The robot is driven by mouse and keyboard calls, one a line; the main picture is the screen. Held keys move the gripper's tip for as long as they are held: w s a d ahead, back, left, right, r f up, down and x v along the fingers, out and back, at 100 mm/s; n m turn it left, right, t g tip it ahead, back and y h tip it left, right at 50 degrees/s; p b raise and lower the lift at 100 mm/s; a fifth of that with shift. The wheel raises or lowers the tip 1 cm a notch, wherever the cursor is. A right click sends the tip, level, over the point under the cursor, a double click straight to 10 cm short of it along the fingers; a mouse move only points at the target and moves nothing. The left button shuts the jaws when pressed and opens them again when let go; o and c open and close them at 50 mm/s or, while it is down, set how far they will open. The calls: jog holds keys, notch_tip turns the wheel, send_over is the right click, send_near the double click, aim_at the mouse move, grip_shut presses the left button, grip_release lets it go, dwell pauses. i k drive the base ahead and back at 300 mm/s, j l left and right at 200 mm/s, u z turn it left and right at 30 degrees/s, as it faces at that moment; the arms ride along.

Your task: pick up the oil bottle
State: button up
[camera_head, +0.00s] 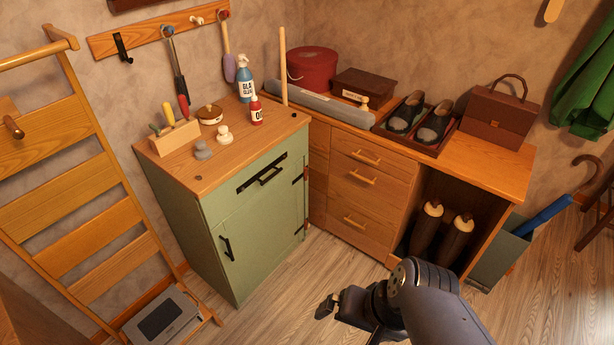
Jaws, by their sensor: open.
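The oil bottle (256,112) is small and red with a white label reading "OI". It stands upright on the wooden top of the green cabinet (213,160), near its back right. A blue and white spray bottle labelled as glass cleaner (245,90) stands just behind it to the left. My gripper (326,306) is low in front of the cabinets, over the floor, well apart from the bottle. It is open and looks empty. My arm hides part of the floor behind it.
A wooden stick (283,68) rises right of the bottle. A grey roll (318,102) lies on the neighbouring cabinet. The floor before the cabinets is clear.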

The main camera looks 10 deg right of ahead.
aim_at(255, 109)
jog(key=i+j+z, duration=0.1)
jog(key=i+j, duration=0.15)
jog(key=i, duration=0.3)
jog(key=i+j, duration=0.25)
jog(key=i, duration=0.3)
jog(key=i+j+z, duration=0.15)
jog(key=i, duration=0.4)
jog(key=j, duration=0.1)
